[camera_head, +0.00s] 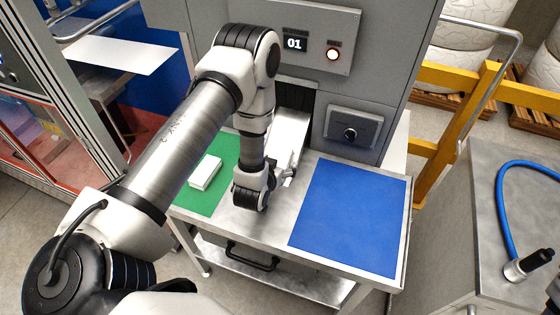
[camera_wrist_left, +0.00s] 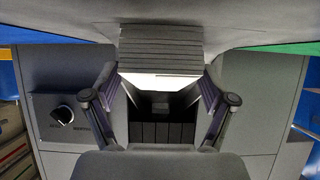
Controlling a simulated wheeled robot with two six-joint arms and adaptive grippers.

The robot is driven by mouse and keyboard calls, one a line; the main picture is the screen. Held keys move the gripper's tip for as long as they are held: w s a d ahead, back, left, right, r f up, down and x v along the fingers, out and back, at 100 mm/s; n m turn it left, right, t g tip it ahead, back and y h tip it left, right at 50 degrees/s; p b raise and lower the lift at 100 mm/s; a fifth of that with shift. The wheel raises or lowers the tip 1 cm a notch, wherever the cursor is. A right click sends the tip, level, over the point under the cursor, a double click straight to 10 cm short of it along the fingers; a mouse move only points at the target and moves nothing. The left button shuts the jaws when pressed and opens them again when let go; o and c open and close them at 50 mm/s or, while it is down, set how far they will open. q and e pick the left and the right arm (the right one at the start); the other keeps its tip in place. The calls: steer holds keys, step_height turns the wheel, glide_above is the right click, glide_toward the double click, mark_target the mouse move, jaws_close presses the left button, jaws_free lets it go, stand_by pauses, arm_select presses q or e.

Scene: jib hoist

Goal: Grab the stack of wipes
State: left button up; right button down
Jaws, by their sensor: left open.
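A light block with layered lines on its shaded near face, which looks like the stack of wipes (camera_wrist_left: 160,48), lies between the fingers in the left wrist view. In the head view a pale, bright shape (camera_head: 291,128) at the machine's opening seems to be the same thing, partly hidden by my arm. My left gripper (camera_wrist_left: 158,78) is open, with one finger on each side of the block and gaps showing. In the head view the left gripper (camera_head: 284,178) is mostly hidden behind its wrist. My right gripper does not show.
A white block (camera_head: 205,172) sits on the green mat (camera_head: 206,198). The blue mat (camera_head: 350,215) on the steel table (camera_head: 250,222) is bare. The grey machine (camera_head: 375,60) stands behind. A blue hose (camera_head: 500,205) lies on the right bench.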

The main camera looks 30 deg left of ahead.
arm_select(q)
steer(key=shift+s+r, duration=0.1)
steer(key=shift+s, duration=0.05)
steer(key=c, duration=0.4)
steer(key=shift+d, duration=0.1)
steer(key=c, duration=0.9)
steer(key=shift+r, duration=0.1)
